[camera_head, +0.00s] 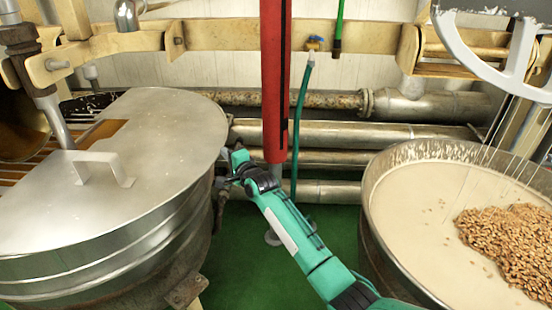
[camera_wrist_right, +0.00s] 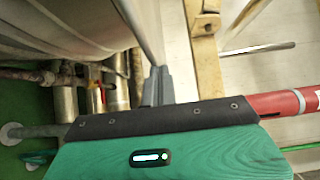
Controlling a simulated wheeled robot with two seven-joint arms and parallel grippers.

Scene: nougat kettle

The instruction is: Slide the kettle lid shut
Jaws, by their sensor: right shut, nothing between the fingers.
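The kettle lid (camera_head: 165,130) is a flat silver metal plate with a raised handle (camera_head: 100,168), lying over the left kettle (camera_head: 150,250). A notch at the lid's far side shows brown beside a metal shaft. My right gripper (camera_head: 224,182) is at the kettle's right side, just below the lid's right edge. Its fingers are partly hidden or too small to make out there. In the right wrist view the gripper (camera_wrist_right: 157,86) is shut and empty, with its fingertips close to a thin metal edge; whether they touch it, I cannot tell. My left gripper is out of view.
A red post (camera_head: 275,80) stands just behind my right wrist. An open kettle (camera_head: 400,210) with pale mix and nuts stands at the right. Pipes (camera_head: 330,133) run along the back wall.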

